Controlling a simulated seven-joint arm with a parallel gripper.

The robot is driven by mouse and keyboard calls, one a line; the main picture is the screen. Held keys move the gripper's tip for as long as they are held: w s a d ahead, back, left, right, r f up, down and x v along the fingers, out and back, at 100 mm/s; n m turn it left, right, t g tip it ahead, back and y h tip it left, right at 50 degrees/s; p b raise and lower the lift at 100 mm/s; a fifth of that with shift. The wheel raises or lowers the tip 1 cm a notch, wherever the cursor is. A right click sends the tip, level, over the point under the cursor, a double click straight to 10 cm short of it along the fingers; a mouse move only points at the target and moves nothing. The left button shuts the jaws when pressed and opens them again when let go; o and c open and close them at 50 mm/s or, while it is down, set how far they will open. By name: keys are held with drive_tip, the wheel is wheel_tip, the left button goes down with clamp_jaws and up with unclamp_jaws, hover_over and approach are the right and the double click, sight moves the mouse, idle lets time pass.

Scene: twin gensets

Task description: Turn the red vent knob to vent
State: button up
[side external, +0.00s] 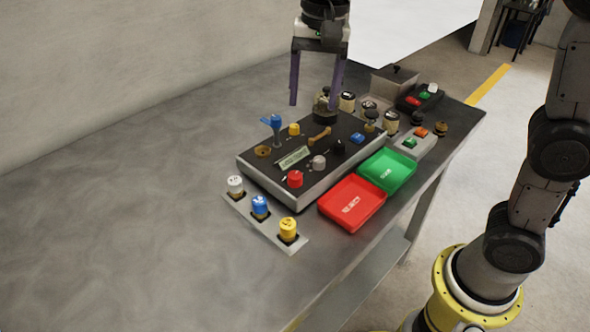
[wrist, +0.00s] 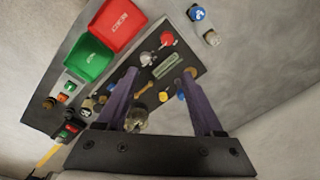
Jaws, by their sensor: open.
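The red vent knob (side external: 295,179) sits on the near part of the dark control panel (side external: 255,170), in front of a pale label plate. It also shows in the wrist view (wrist: 167,39), beyond my fingertips. My gripper (side external: 315,98) is open and empty above the far side of the panel, well apart from the red knob. In the wrist view its two purple fingers (wrist: 161,82) reach over the panel. Which way the red knob is turned is too small to tell.
A red tray (side external: 327,211) and a green tray (side external: 408,162) lie along the panel's right side. White, blue and yellow knobs (side external: 287,229) stand on a strip at the front. A blue lever (side external: 275,125) rises from the panel. The table's left side (side external: 120,200) is clear.

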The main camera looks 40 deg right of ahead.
sight(295, 175)
drive_tip(key=shift+n+g, duration=0.3)
drive_tip(key=shift+g, duration=0.2)
drive_tip(key=f, duration=0.6)
drive_tip(key=w+a+f, duration=0.1)
drive_tip(key=f, duration=0.4)
drive_tip(key=w+a+f, duration=0.1)
drive_tip(key=f, duration=0.5)
drive_tip(key=shift+a+f, duration=0.25)
drive_tip(key=shift+f, duration=0.1)
clamp_jaws()
